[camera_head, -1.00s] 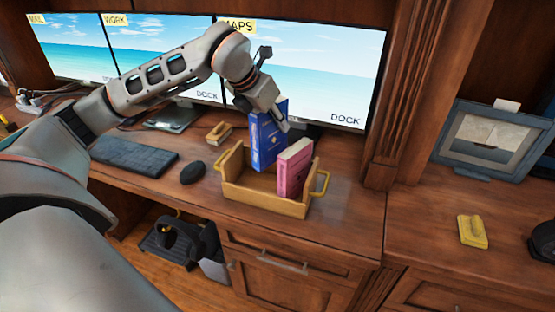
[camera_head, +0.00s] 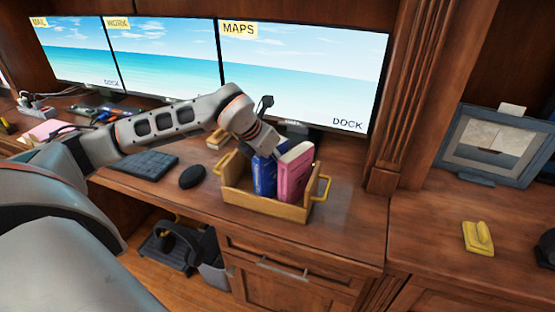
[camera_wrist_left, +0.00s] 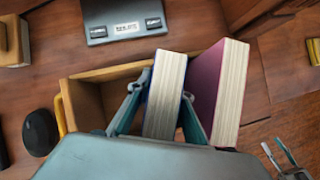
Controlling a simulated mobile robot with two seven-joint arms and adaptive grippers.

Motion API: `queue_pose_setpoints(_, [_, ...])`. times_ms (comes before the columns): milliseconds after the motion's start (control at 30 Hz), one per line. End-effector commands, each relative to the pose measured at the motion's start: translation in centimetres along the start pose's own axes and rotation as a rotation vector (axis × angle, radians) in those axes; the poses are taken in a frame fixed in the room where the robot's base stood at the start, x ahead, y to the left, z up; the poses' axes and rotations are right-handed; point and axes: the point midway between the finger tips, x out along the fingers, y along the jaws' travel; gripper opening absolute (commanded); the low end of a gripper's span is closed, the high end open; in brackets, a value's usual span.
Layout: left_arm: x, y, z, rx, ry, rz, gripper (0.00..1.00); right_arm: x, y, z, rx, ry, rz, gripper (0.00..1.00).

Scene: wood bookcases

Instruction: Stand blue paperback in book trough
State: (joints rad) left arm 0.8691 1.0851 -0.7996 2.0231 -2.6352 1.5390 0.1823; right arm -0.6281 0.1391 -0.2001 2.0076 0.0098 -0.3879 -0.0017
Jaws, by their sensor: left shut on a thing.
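The blue paperback (camera_head: 264,174) stands upright inside the wooden book trough (camera_head: 262,206), just left of a pink book (camera_head: 295,174). My left gripper (camera_head: 268,148) is above the trough, shut on the blue paperback. In the left wrist view its two fingers lie on either side of the paperback (camera_wrist_left: 165,95), whose pale page edge faces up. The pink book (camera_wrist_left: 218,88) is close on its right there. The trough (camera_wrist_left: 85,95) shows free room left of the paperback. The paperback's lower end is hidden behind the trough's front wall. My right gripper is in neither view.
A black mouse (camera_head: 192,176) and a keyboard (camera_head: 146,165) lie left of the trough. Monitors (camera_head: 300,75) stand behind it. A picture frame (camera_head: 495,145) and a yellow object (camera_head: 478,237) are on the right-hand desk section.

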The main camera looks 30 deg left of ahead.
Motion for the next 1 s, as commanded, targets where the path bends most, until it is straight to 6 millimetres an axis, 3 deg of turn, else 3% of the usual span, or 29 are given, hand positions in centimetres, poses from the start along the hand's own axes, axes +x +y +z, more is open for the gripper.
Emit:
queue_pose_setpoints(167, [0.1, 0.0, 0.0, 0.000, -0.002, 0.000, 0.00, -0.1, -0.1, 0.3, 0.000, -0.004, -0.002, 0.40])
queue_pose_setpoints(200, [0.2, 0.0, -0.1, 0.000, 0.000, 0.000, 0.26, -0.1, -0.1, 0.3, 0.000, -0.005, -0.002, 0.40])
queue_pose_setpoints(267, [0.1, 0.0, -0.1, 0.000, 0.000, 0.000, 0.37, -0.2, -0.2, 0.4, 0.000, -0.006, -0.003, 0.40])
queue_pose_setpoints(667, [-0.3, 0.0, 0.1, 0.000, -0.001, 0.000, 0.37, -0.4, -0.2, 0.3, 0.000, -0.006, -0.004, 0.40])
queue_pose_setpoints(767, [-1.4, 0.1, 0.1, 0.000, -0.002, 0.001, 0.37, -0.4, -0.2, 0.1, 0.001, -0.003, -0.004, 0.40])
queue_pose_setpoints(1000, [-6.2, 0.1, 0.2, 0.001, -0.004, 0.003, 0.37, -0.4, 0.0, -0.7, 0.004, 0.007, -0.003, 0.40])
